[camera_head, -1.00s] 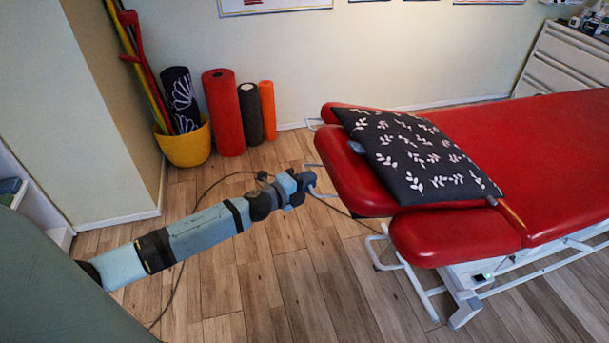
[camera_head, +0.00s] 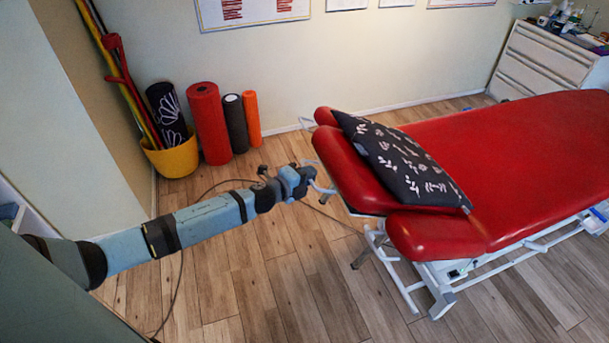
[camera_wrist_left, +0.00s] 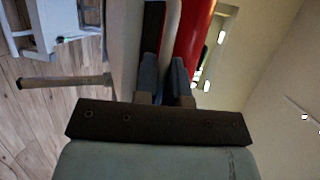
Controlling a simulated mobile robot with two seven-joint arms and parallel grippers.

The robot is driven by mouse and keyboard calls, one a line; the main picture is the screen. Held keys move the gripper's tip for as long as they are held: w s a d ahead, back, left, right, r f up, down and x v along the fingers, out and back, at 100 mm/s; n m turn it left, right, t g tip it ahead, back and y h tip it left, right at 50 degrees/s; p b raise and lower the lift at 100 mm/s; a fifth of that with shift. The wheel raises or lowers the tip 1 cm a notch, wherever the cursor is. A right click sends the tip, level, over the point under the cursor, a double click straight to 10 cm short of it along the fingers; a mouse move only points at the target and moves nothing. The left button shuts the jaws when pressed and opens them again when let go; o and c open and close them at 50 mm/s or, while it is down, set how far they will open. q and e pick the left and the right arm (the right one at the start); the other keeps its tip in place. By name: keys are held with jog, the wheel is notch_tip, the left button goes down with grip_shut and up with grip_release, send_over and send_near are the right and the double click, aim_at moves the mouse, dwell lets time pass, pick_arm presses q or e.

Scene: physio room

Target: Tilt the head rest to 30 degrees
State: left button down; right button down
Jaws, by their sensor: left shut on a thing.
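The red head rest (camera_head: 343,168) is the end section of the treatment table, between two side pads. It looks tilted up at its outer end; I cannot read the exact angle. My left gripper (camera_head: 308,183) is at this end, shut on the white metal handle (camera_head: 325,190) of the head rest. In the left wrist view, the fingers (camera_wrist_left: 165,80) close around a pale bar (camera_wrist_left: 170,30) beside the red pad (camera_wrist_left: 195,35). The grip point is partly hidden. My right gripper is not in view.
A dark leaf-print pillow (camera_head: 405,165) lies slanted over the head rest and the red table (camera_head: 520,140). The white table frame (camera_head: 400,280) stands below. Rolled mats (camera_head: 208,120) and a yellow bucket (camera_head: 175,157) stand by the wall. A cable crosses the otherwise clear floor.

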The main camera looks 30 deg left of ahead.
pick_arm(q)
jog(key=shift+d, duration=0.1)
jog(key=c, duration=1.2)
grip_release()
jog(key=shift+s, duration=0.15)
jog(key=b+v, duration=0.2)
jog(key=v, duration=1.1)
jog(key=shift+s+r, duration=0.1)
jog(key=shift+s, duration=0.2)
